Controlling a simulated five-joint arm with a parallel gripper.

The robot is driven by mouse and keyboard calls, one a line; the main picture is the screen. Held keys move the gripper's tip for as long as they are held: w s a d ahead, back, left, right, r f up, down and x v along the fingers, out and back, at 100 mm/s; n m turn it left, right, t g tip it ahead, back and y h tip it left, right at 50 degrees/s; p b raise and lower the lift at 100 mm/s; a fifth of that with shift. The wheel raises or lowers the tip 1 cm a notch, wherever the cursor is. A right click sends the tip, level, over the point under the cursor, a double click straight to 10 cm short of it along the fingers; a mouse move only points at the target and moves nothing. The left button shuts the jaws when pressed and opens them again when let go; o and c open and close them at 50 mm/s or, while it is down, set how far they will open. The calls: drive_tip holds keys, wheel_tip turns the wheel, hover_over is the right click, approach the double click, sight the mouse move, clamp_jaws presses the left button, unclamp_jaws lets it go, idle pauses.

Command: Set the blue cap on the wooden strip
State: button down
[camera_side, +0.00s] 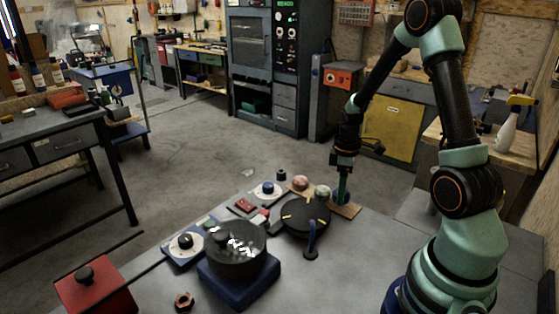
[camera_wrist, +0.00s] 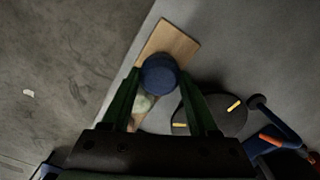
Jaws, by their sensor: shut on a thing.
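The blue cap (camera_wrist: 160,74) is round and dark blue, and sits between the fingertips of my gripper (camera_wrist: 160,80) in the wrist view. My gripper is shut on it. The wooden strip (camera_wrist: 174,44) is a flat tan board, lying under and beyond the cap in the wrist view. In the side view my gripper (camera_side: 342,194) points down at the strip (camera_side: 347,210), near the far edge of the grey table. The cap is low over the strip; whether it touches the wood I cannot tell. The cap and fingers hide part of the strip.
A pinkish ball (camera_side: 300,183) and pale green ball (camera_side: 322,191) stand close to my gripper. A dark pan (camera_side: 236,255) stands further left.

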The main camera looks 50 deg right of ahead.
drive_tip(key=shift+f, duration=0.9)
drive_tip(key=shift+f, duration=0.1)
drive_tip(key=shift+c, duration=0.8)
unclamp_jaws()
wheel_tip(320, 180, up, 12)
drive_tip(key=shift+f, duration=0.25)
drive_tip(key=s+a+r+m+t, duration=0.1)
drive_tip(key=a+r+m+t, duration=0.1)
drive_tip(key=a+r, duration=0.4)
drive_tip(key=s+a+r+m+t, duration=0.1)
drive_tip(key=a+r+m+t, duration=0.2)
drive_tip(key=a, duration=1.1)
wheel_tip(320, 180, up, 3)
drive_tip(key=shift+s+r+t, duration=0.1)
drive_tip(key=shift+s+t, duration=0.2)
drive_tip(key=shift+s, duration=0.05)
